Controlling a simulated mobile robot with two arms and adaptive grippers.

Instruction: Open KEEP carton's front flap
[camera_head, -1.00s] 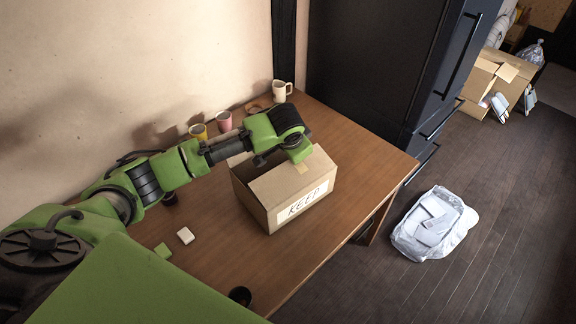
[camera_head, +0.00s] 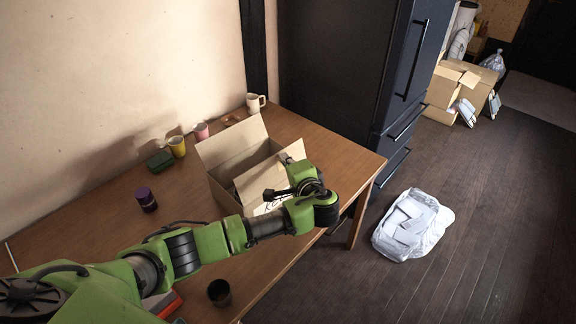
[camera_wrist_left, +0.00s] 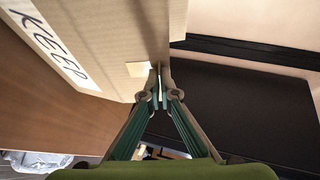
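The KEEP carton (camera_head: 222,187) stands on the wooden table with its top open and its inside partly visible. Its back flap (camera_head: 232,140) stands up. Its front flap (camera_head: 262,182) is raised, tilted upward above the front face. In the left wrist view the front flap (camera_wrist_left: 115,45) carries a small pale tab (camera_wrist_left: 138,69), and the KEEP label (camera_wrist_left: 50,45) lies to its left. My left gripper (camera_head: 288,160) is at the flap's right corner. In the left wrist view its fingers (camera_wrist_left: 160,92) are closed together on the flap's edge. My left arm hides part of the carton's front. My right gripper is not seen.
Cups stand by the wall: yellow (camera_head: 177,147), pink (camera_head: 201,131) and cream (camera_head: 255,103). A purple jar (camera_head: 146,199) and a dark cup (camera_head: 219,292) are on the table. A dark fridge (camera_head: 345,80) stands behind. A white bag (camera_head: 412,225) lies on the floor.

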